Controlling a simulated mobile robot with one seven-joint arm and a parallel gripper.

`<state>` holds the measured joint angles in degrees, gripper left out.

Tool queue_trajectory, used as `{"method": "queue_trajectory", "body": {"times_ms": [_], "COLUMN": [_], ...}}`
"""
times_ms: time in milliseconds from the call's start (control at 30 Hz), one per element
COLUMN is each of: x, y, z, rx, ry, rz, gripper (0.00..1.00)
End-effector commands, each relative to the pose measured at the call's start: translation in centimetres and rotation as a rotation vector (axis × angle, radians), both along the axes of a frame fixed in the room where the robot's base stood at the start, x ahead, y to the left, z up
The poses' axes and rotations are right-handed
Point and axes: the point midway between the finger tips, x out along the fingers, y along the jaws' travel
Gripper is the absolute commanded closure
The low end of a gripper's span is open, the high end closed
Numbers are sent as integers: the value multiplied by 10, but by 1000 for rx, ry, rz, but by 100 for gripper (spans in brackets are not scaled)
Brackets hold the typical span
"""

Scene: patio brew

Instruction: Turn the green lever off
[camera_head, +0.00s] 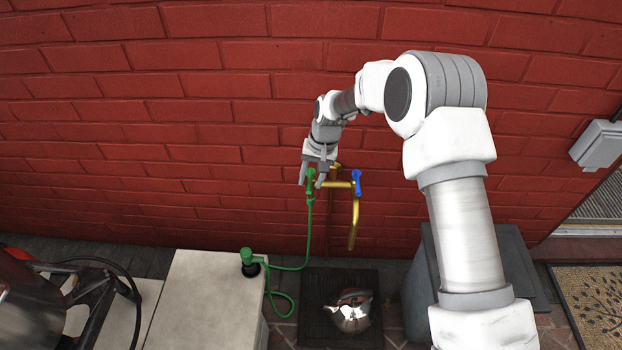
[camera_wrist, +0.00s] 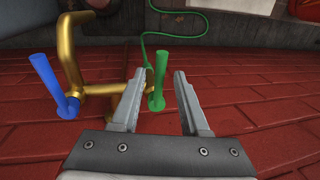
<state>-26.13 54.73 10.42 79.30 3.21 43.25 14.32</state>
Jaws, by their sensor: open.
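The green lever (camera_head: 311,180) is on the brass tap (camera_head: 336,185) on the red brick wall. In the wrist view the green lever (camera_wrist: 158,82) stands between the two fingers of my gripper (camera_wrist: 158,75). The fingers are apart, with a gap on each side of the lever. In the head view my gripper (camera_head: 313,175) is at the lever, against the wall. A blue lever (camera_head: 357,182) is on the tap's other branch, to the right; in the wrist view the blue lever (camera_wrist: 52,83) is on the left.
A green hose (camera_head: 306,245) hangs below the green lever and runs to a green nozzle (camera_head: 248,256) on a pale block (camera_head: 205,295). A metal kettle (camera_head: 351,312) stands on a dark grate (camera_head: 316,331) below the tap. A dark box (camera_head: 415,290) is right of the grate.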

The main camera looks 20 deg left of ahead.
Motion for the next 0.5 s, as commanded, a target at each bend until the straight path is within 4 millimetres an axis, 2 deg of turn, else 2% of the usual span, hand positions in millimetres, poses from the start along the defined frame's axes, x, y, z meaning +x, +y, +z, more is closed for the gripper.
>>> {"method": "queue_trajectory", "body": {"times_ms": [167,500], "x": [2,6], "y": [-5,-21], "z": [33,115], "rx": [2,2], "ry": [-4,-3], "rz": [-1,-2], "gripper": [55,55]}}
